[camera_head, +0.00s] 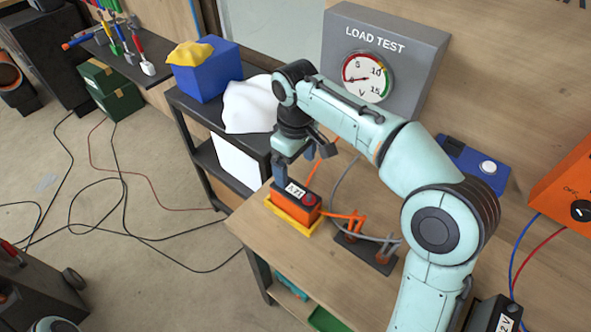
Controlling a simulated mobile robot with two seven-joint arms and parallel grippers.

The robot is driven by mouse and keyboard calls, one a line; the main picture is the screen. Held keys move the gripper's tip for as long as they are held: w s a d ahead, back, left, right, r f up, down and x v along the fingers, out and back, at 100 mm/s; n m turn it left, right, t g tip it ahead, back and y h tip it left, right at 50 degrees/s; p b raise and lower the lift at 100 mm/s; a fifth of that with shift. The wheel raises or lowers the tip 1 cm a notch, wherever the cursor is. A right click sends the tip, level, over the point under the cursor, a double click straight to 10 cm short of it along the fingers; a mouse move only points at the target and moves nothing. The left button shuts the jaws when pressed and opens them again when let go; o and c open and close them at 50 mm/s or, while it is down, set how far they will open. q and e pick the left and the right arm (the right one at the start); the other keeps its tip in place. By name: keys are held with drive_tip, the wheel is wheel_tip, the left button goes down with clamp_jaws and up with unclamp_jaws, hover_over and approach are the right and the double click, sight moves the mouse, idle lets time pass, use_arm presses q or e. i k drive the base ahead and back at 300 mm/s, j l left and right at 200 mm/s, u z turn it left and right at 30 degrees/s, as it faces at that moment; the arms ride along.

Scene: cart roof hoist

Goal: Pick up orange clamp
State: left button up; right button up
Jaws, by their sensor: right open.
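The orange clamp (354,221) sits at the left part of a small dark holder on the wooden bench, with an orange lead reaching from it toward the battery. My right gripper (295,168) is open, its fingers pointing down just above and behind the orange and black battery (291,213). The gripper is up and to the left of the clamp, apart from it. Nothing shows between its fingers. The battery stands in a yellow tray (287,218) near the bench's front left edge. My left gripper is not in view.
The dark holder (365,252) has a grey cable looping over it. The load test meter (385,60) stands behind my right arm. A blue box (203,75) and white cloth (250,105) are on the dark shelf at left. Bare bench (330,285) lies in front of the holder.

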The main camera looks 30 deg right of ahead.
sight(352, 227)
drive_tip(key=k+j, duration=0.8)
drive_tip(key=k, duration=0.05)
